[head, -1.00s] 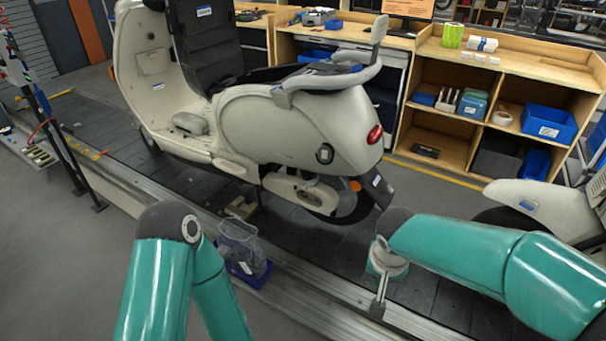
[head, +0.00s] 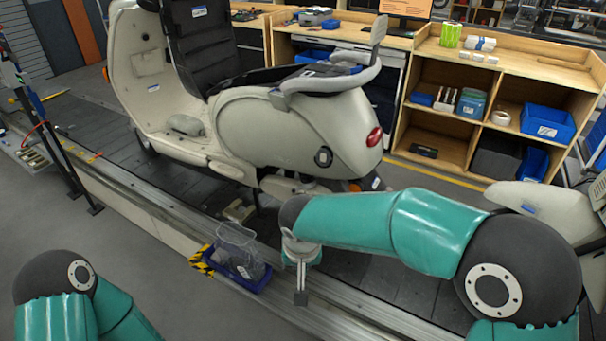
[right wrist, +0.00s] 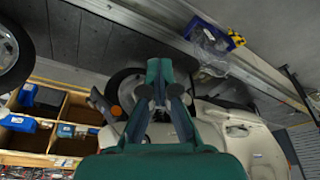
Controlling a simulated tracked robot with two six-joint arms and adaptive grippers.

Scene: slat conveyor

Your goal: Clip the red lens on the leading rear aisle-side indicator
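The near cream scooter (head: 260,125) stands on the conveyor with its rear toward the right. A red tail light (head: 374,136) is on its tail. A small orange indicator (head: 355,186) is low at its rear, partly hidden by my right arm, and an orange round part (right wrist: 115,110) shows in the right wrist view. My left gripper is out of frame.
A second cream scooter (head: 545,205) is at the right behind my right arm. Wooden shelves (head: 455,150) with blue boxes line the back. A black post stand (head: 75,185) is at the left. The near floor between the arms is clear.

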